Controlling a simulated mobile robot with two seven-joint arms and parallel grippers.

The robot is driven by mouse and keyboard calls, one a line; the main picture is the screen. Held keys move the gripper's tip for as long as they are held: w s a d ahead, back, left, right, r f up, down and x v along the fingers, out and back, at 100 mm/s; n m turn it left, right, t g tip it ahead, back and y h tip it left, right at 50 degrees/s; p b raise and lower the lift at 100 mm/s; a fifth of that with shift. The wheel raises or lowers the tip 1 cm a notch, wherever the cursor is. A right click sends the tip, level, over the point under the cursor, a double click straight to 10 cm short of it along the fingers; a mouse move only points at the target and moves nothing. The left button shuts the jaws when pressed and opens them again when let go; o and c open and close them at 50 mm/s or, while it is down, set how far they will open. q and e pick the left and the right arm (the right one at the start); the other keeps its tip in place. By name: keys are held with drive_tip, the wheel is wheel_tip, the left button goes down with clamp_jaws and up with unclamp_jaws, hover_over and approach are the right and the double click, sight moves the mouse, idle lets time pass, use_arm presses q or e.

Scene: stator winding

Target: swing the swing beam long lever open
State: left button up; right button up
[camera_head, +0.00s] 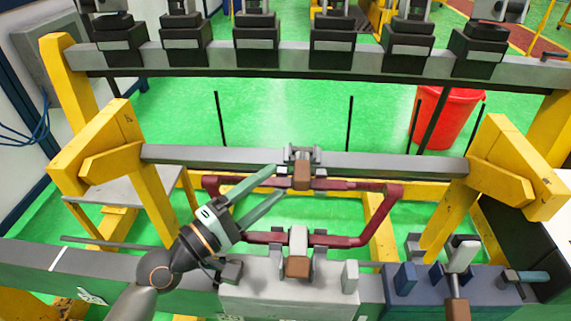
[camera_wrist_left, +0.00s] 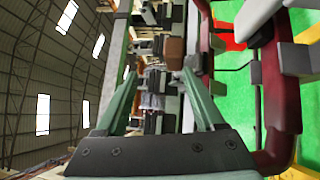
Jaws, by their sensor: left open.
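The swing beam (camera_head: 390,163) is a grey bar running level between two yellow supports. At its middle sits a clamp (camera_head: 303,153) with a brown-ended lever (camera_head: 301,175), which I take to be the long lever. The brown end also shows in the left wrist view (camera_wrist_left: 172,52), beyond the fingertips. My left gripper (camera_head: 279,181) is open and empty, its two green fingers pointing at the brown end from the left. It looks close, but I cannot tell whether they touch. My right gripper is not in view.
A dark red loop-shaped coil (camera_head: 375,220) lies below the beam. A second brown-ended clamp (camera_head: 298,250) stands on the grey front block, close to my left gripper. A blue block with another lever (camera_head: 461,255) is at front right. A red bin (camera_head: 448,118) stands behind.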

sight(302, 177)
use_arm(q)
drive_tip(key=shift+s+d+f+g, duration=0.15)
drive_tip(key=shift+s+d+f, duration=0.05)
drive_tip(key=shift+f, duration=0.25)
drive_tip(key=shift+s+d+f+g, duration=0.15)
drive_tip(key=shift+f, duration=0.25)
drive_tip(key=shift+n, duration=0.3)
drive_tip(key=p+x, duration=0.1)
drive_tip(key=x, duration=0.6)
drive_tip(key=shift+d+f, duration=0.1)
drive_tip(key=shift+d, duration=0.2)
clamp_jaws()
drive_tip(key=shift+f, duration=0.1)
